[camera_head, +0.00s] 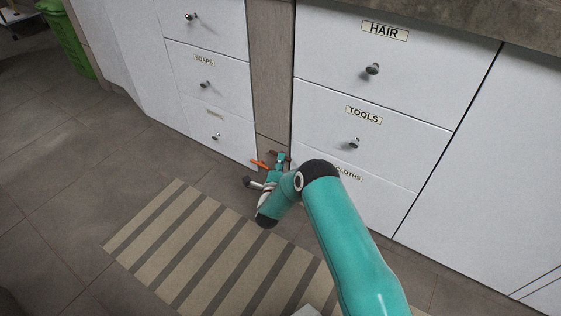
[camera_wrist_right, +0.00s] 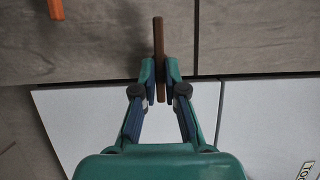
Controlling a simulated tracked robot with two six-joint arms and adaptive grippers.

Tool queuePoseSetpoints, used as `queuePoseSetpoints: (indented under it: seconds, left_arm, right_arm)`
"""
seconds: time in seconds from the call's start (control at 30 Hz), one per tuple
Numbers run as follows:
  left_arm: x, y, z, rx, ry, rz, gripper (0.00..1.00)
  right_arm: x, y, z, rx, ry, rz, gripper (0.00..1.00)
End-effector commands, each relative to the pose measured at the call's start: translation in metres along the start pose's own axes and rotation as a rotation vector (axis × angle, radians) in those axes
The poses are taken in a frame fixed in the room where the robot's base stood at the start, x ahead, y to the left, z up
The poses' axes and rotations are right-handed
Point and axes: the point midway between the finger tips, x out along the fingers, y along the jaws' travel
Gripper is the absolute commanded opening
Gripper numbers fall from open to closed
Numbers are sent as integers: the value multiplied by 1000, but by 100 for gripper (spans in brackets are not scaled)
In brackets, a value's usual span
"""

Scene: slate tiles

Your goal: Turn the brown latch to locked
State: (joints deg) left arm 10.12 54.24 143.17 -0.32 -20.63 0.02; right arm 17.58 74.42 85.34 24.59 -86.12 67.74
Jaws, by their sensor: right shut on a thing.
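The brown latch (camera_wrist_right: 158,40) is a narrow bar that stands upright in the right wrist view, with its lower part between my fingers. In the head view its brown end (camera_head: 272,153) shows low on the brown-grey panel between the drawer fronts, partly hidden by my gripper. My right gripper (camera_wrist_right: 161,72) is shut on the latch, one finger on each side. In the head view this gripper (camera_head: 281,158) is small, at the end of my teal arm. My left gripper is in neither view.
An orange piece (camera_head: 258,163) sticks out just left of the gripper; orange also shows at the top left of the wrist view (camera_wrist_right: 42,9). White labelled drawers (camera_head: 355,142) with round knobs stand either side. A striped mat (camera_head: 185,235) lies on the tiled floor.

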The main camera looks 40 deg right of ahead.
Motion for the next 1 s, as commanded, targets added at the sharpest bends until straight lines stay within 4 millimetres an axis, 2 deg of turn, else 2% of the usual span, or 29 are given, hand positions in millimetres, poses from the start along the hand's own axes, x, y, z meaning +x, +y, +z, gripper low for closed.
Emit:
queuePoseSetpoints:
  seconds: [0.03,0.23,0.27,0.4,0.77,0.87,1.0]
  left_arm:
    - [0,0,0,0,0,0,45]
    - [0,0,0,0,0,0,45]
    - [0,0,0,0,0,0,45]
    - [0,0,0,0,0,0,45]
    - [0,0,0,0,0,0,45]
    - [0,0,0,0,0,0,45]
    - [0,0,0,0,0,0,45]
  right_arm:
    - [-3,7,-2,-2,4,14,0]
    - [-3,7,-3,-3,5,16,0]
    - [-3,7,-3,-3,6,16,12]
    - [-2,6,-3,-3,5,14,35]
    - [-3,3,-1,-1,2,6,35]
    - [-10,3,0,-1,1,7,35]
    - [-31,3,0,-3,0,9,35]
